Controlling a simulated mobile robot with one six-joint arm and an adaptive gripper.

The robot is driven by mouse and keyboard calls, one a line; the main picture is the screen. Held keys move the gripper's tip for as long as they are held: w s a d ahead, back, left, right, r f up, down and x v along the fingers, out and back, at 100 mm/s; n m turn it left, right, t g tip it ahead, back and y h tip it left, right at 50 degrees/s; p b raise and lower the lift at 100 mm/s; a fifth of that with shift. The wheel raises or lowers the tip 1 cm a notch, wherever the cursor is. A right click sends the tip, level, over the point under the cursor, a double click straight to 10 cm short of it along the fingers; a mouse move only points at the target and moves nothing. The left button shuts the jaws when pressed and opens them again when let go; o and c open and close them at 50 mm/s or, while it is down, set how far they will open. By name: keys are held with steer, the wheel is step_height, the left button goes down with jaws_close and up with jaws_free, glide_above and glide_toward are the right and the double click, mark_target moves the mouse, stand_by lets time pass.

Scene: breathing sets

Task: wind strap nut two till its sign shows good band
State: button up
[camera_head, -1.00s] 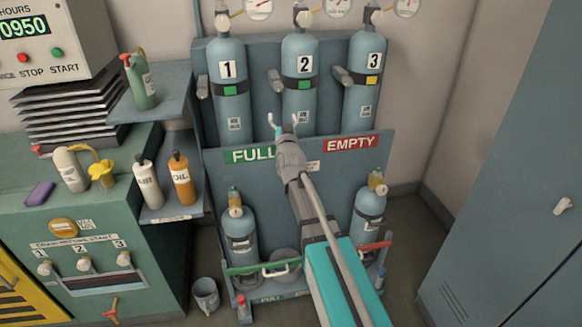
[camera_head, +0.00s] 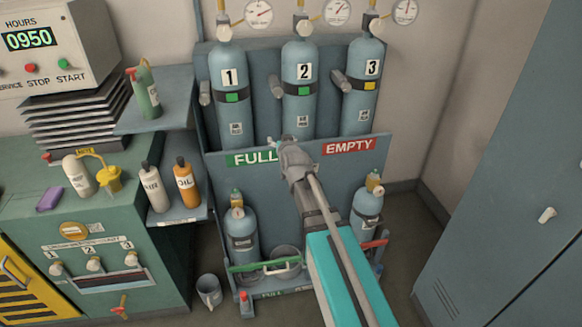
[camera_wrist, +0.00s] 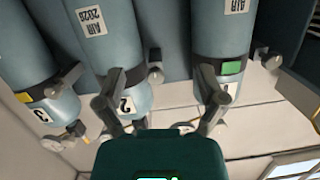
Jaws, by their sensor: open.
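Cylinder two (camera_head: 302,72) stands upright in the back rack, and it also shows upside down in the wrist view (camera_wrist: 108,40). Its strap has a green sign (camera_head: 304,90). Strap nut two (camera_head: 276,83) sticks out on the cylinder's left. In the wrist view this nut (camera_wrist: 155,73) appears between my open fingers, apart from both. My gripper (camera_wrist: 158,88) is empty and faces the rack. In the head view my gripper (camera_head: 284,141) is below the nut, its fingers mostly hidden by the wrist. The sign of two is not clearly visible in the wrist view.
Cylinder one (camera_head: 230,100) with a green sign and cylinder three (camera_head: 362,100) with a yellow sign flank cylinder two. The FULL/EMPTY panel (camera_head: 290,185) and lower cylinders (camera_head: 241,235) stand in front. A bottle shelf (camera_head: 180,212) is at left, a cabinet (camera_head: 500,220) at right.

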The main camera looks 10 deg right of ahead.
steer(key=s+f+g+p, duration=0.3)
steer(key=s+g+p, duration=0.5)
steer(key=s, duration=0.5)
steer(key=shift+s+d+n, duration=0.15)
steer(key=shift+d+n, duration=0.15)
steer(key=shift+n, duration=0.1)
stand_by(0.7)
steer(key=s+d+r+g+p, duration=0.1)
steer(key=s+r+g+p, duration=0.2)
steer(key=s, duration=1.2)
steer(key=g+p, duration=0.3)
steer(key=g, duration=0.1)
steer(key=shift+s+d+r+g+h+p, duration=0.2)
steer(key=shift+s+d+g+h+p, duration=0.1)
steer(key=shift+s+h+p, duration=0.1)
